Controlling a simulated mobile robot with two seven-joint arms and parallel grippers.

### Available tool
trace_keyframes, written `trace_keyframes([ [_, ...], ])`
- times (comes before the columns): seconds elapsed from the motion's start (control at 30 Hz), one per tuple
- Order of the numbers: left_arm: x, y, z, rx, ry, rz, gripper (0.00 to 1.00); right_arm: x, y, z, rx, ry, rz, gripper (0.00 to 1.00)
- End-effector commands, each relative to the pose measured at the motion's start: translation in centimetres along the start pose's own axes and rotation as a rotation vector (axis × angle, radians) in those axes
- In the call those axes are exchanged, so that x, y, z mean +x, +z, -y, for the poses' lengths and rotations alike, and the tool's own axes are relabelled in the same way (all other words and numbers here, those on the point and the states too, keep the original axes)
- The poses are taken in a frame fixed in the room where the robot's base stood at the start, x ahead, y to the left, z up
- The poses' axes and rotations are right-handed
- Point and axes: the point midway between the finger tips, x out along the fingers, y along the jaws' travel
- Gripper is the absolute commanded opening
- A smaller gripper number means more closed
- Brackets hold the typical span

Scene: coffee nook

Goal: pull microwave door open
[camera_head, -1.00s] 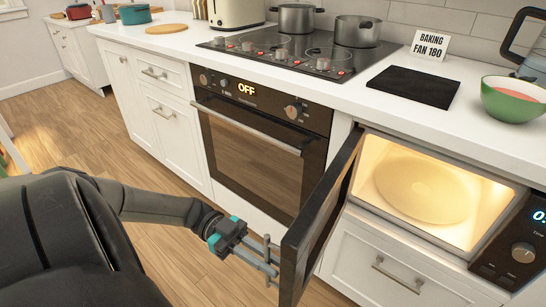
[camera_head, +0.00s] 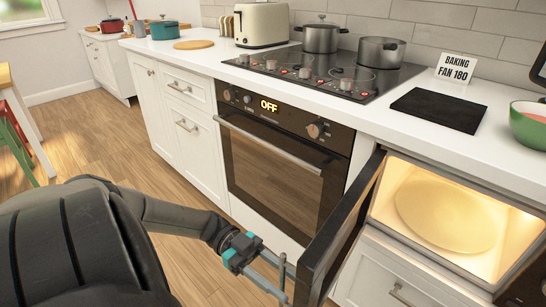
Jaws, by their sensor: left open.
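The microwave (camera_head: 515,248) is built into the lower cabinets at the right, with its inside lit and an empty round turntable (camera_head: 447,214) showing. Its dark door (camera_head: 342,236) stands swung wide open toward me, seen nearly edge-on. My left gripper (camera_head: 284,280) is at the left, outer side of the door, close to its lower free edge. Its jaws are open. The door handle is hard to make out, so I cannot tell whether the fingers touch it. My right gripper is not in view.
An oven (camera_head: 275,150) reading OFF is left of the microwave, under a hob with two pots (camera_head: 380,62). A black board (camera_head: 438,109), a sign (camera_head: 455,68) and a green bowl (camera_head: 530,123) are on the counter. Wooden floor (camera_head: 110,150) is clear at the left.

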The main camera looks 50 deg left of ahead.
Motion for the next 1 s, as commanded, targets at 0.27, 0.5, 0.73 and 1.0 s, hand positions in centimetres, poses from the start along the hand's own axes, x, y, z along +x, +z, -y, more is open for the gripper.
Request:
trace_keyframes([
  [0.27, -3.2, 0.1, 0.1, 0.001, -0.004, 0.004, 0.44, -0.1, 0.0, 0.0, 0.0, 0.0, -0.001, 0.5],
  [0.5, -7.3, 0.2, 0.1, 0.001, -0.004, 0.004, 0.44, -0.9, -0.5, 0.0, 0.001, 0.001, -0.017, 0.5],
  [0.73, -10.9, 0.3, 0.1, 0.002, -0.004, 0.004, 0.44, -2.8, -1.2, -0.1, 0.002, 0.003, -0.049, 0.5],
  [1.0, -13.7, 0.3, 0.0, 0.0, -0.001, 0.002, 0.44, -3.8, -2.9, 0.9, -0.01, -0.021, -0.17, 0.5],
])
